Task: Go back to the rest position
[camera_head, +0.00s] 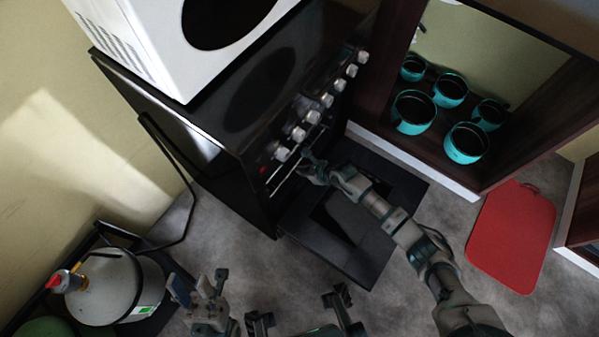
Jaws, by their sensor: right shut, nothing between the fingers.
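My right arm comes in from the bottom right. Its gripper (312,168) is shut with nothing between its fingers, close in front of the black stove (235,165), just below the row of knobs and by the front bar. I cannot tell whether it touches the bar. My left gripper (203,290) is low in the view, left of centre, over the grey floor and apart from the stove. Its fingers are small and dark, and I cannot tell whether they are open or shut.
A black panel (385,240) juts out low from the stove's front, under my right arm. A white microwave (150,45) stands on the stove. Teal pots (466,143) sit in the dark cabinet (375,105). A red board (512,238) lies right. A round white-lidded container (105,290) stands lower left.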

